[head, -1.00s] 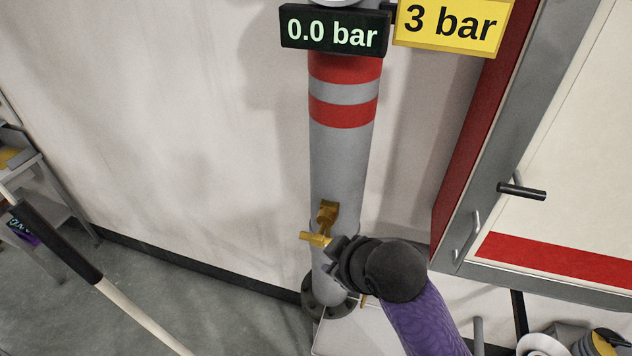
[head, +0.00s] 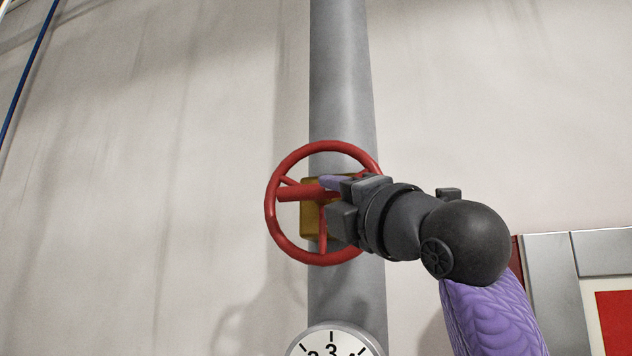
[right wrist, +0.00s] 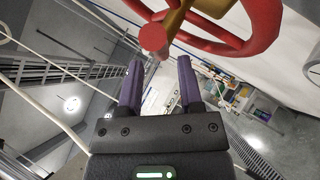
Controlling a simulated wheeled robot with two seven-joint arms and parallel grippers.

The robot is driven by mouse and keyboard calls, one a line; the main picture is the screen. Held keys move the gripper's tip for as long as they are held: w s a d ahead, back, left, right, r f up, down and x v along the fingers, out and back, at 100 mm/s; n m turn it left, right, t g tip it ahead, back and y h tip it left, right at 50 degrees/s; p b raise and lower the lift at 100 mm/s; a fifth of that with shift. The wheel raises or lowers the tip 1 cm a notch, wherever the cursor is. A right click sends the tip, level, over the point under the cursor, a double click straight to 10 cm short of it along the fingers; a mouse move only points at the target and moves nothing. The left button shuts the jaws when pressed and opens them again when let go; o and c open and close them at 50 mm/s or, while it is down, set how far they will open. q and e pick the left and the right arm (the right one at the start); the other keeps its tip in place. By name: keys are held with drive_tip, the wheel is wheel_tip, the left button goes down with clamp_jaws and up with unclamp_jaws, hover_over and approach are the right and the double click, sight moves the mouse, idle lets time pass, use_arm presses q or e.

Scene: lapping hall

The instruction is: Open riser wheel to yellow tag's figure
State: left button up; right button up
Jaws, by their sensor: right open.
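The red riser wheel (head: 273,222) sits on a brass valve body (head: 309,220) on the grey riser pipe (head: 345,80). My right gripper (head: 335,196) is in front of the wheel's right half and hides part of it. In the right wrist view its two purple fingers (right wrist: 160,78) are apart with nothing between them. The wheel (right wrist: 262,25) and a red round-ended bar (right wrist: 154,38) show just past the fingertips; whether they touch is unclear. The yellow tag and the digital readout are out of view now. My left gripper is not in view.
A round dial gauge (head: 333,345) is on the pipe below the wheel, cut off by the picture's edge. A grey-framed cabinet (head: 555,270) with a red panel stands at the lower right. The wall left of the wheel is clear.

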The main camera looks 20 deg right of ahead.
sight(322, 190)
drive_tip(key=p+x, duration=0.2)
drive_tip(key=x, duration=0.1)
drive_tip(key=shift+w+a+r, duration=0.1)
drive_tip(key=shift+w+r, duration=0.1)
drive_tip(key=shift+r, duration=0.2)
drive_tip(key=shift+w+a, duration=0.1)
drive_tip(key=shift+w, duration=0.4)
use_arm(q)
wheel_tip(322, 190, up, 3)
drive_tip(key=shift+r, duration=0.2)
use_arm(e)
drive_tip(key=shift+f, duration=0.1)
clamp_jaws()
